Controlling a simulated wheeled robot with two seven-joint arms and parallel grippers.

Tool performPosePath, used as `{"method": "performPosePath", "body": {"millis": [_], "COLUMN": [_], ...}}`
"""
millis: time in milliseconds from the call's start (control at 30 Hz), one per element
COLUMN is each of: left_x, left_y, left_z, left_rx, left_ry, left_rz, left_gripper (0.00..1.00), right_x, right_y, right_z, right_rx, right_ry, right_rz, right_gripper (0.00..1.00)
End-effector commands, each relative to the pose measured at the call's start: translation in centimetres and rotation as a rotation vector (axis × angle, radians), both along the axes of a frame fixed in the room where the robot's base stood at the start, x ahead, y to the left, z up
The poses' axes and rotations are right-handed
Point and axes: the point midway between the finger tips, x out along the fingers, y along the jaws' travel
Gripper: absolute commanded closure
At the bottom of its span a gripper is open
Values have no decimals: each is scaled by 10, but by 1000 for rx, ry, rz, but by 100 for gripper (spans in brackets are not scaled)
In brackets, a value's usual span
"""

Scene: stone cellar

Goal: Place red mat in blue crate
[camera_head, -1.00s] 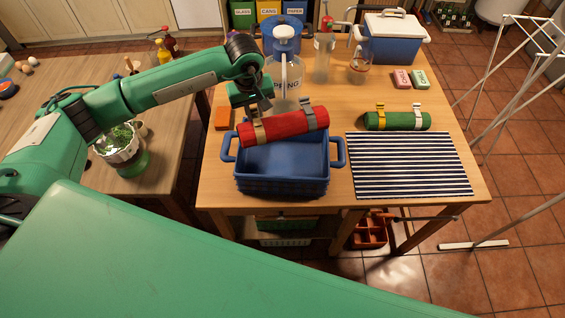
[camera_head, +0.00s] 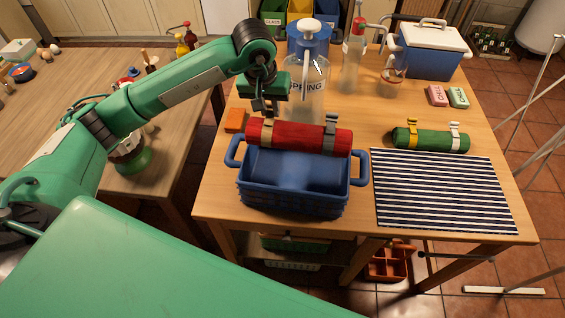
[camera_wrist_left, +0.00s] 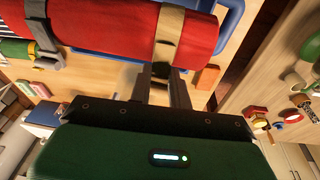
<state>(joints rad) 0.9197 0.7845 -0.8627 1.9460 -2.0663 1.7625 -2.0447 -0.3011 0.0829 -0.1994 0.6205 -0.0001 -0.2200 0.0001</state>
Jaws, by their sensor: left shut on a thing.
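The red mat (camera_head: 297,138) is rolled up, with a tan strap and a grey strap around it. My left gripper (camera_head: 268,112) is shut on the red mat near its tan-strapped end. The left wrist view shows the red roll (camera_wrist_left: 110,22) in front of the fingers (camera_wrist_left: 165,75), at the tan strap. The blue crate (camera_head: 290,203) stands on the wooden table, with a handle at each side. The mat lies level across the back of the crate opening in the head view and covers its back rim. Whether it touches the crate I cannot tell. My right gripper is not in view.
A green rolled mat (camera_head: 430,139) and a striped mat (camera_head: 445,190) lie right of the crate. A spring-water dispenser (camera_head: 306,85) stands behind the red mat. An orange block (camera_head: 236,120) is at the left. A blue-and-white cooler (camera_head: 432,50) stands at the back right.

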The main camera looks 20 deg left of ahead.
Motion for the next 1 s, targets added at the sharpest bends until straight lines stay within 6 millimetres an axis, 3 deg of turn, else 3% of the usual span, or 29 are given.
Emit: {"method": "performPosePath", "body": {"millis": [500, 833, 1000], "left_x": [-1, 0, -1], "left_y": [-1, 0, -1], "left_z": [-116, -144, -169], "left_rx": [-2, -1, -2], "left_ry": [4, 2, 4], "left_rz": [1, 2, 2], "left_gripper": [100, 100, 100], "right_x": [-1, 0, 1], "right_y": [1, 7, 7], "right_z": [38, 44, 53], "right_rx": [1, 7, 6], "right_ry": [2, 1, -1], "right_rz": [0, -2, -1], "right_gripper": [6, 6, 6]}}
